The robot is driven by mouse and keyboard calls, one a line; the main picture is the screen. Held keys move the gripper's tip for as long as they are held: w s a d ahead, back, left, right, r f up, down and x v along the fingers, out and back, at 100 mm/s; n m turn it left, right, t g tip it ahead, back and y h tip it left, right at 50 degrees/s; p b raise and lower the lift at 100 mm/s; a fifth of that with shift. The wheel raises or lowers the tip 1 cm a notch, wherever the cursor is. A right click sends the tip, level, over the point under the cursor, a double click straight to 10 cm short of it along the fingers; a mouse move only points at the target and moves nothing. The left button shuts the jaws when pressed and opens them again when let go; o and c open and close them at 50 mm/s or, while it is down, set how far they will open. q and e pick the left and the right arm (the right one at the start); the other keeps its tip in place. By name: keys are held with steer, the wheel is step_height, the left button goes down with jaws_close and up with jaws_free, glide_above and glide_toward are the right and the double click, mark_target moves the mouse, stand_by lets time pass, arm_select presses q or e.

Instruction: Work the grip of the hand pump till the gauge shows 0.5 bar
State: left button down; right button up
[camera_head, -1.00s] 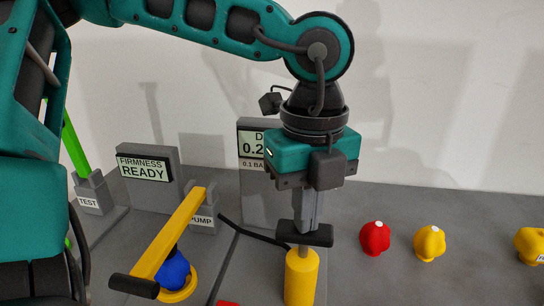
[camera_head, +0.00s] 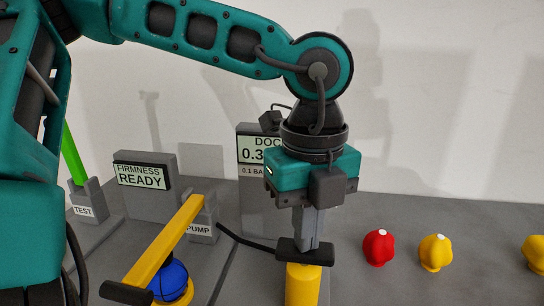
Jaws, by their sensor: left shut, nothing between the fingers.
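The hand pump has a yellow cylinder (camera_head: 304,286) and a dark cross grip (camera_head: 290,250) just above it. My left gripper (camera_head: 304,246) comes down from above, shut and empty, with its fingertips at the top of the grip; the grip sits low, close to the cylinder. The gauge (camera_head: 258,150) behind is partly hidden by my gripper; its display starts with "0.3" and the rest is covered. A black hose (camera_head: 250,241) runs left from the pump area. My right gripper is not in view.
A firmness display (camera_head: 141,177) reads READY. A yellow lever (camera_head: 168,245) crosses a blue ball (camera_head: 170,277) at the left. A block labelled PUMP (camera_head: 203,224) stands beside it. A red bulb (camera_head: 378,247) and yellow bulb (camera_head: 435,252) stand right, with free table around them.

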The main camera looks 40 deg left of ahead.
arm_select(q)
steer(key=shift+r+p, duration=1.4)
steer(key=shift+r, duration=1.25)
